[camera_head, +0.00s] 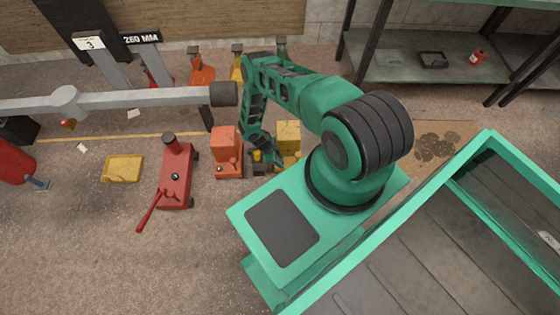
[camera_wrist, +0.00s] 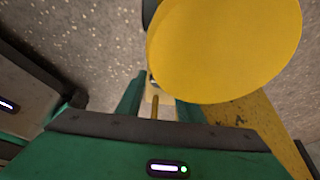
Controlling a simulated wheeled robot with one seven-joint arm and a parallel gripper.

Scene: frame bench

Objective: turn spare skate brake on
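My gripper (camera_head: 268,148) points down at the floor, close by a yellow block-shaped unit (camera_head: 289,137) and an orange unit (camera_head: 226,145). Which of these is the spare skate, I cannot tell. In the wrist view my gripper (camera_wrist: 160,90) has its two green fingers apart. A thin yellow-brown pin (camera_wrist: 155,103) shows between them; I cannot tell if it touches either finger. A large yellow disc (camera_wrist: 223,45) sits close to the wrist camera and hides part of the right finger. A yellow body (camera_wrist: 255,118) lies beyond it. The brake's position is not clear.
A red jack (camera_head: 176,175) with a long handle stands on the floor at left, beside a yellow pad (camera_head: 122,168). A grey bar (camera_head: 140,100) runs in from the left above the floor. A shelf (camera_head: 410,60) stands at the back right.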

